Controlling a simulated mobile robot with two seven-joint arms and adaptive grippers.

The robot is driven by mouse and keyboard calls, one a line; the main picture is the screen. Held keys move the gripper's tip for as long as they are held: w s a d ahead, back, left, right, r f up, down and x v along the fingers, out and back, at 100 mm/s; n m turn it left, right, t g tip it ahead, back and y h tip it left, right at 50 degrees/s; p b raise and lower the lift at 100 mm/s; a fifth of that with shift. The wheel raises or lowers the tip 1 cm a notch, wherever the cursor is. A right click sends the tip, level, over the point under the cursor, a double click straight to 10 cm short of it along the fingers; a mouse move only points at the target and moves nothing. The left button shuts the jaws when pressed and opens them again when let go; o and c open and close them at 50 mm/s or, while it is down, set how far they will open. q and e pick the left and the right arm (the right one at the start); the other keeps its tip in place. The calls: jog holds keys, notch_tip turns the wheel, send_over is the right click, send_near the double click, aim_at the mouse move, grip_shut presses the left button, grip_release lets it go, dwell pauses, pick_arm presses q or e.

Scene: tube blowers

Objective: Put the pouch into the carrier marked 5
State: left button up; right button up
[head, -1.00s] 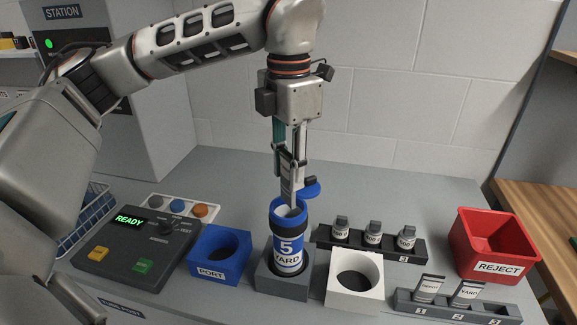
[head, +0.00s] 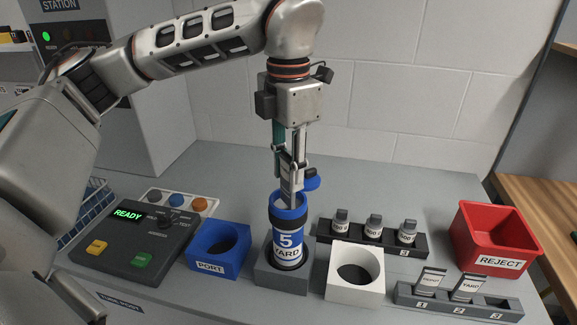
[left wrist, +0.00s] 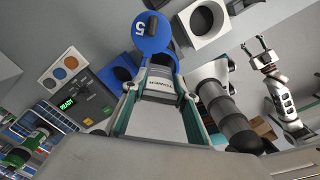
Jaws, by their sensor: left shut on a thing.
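The carrier marked 5 (head: 288,245) is a blue and black tube labelled YARD, standing upright in a grey holder (head: 282,284). Its blue lid (head: 311,183) is swung open to the right and shows the 5 in the left wrist view (left wrist: 150,36). My left gripper (head: 289,188) points down over the tube's mouth and is shut on the pale pouch (left wrist: 161,86). The pouch's lower part seems to be inside the mouth, hidden by the rim. My right gripper (left wrist: 252,44) shows only in the left wrist view, far off, fingers apart and empty.
A control panel (head: 128,250) reading READY is at left.

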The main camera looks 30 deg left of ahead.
pick_arm(q)
jog(key=shift+f+b, duration=0.4)
jog(key=shift+f, duration=0.4)
jog(key=shift+f+b, duration=0.4)
jog(key=shift+f, duration=0.5)
jog(key=o, duration=1.2)
notch_tip(320, 180, up, 12)
jog(key=shift+r, duration=0.1)
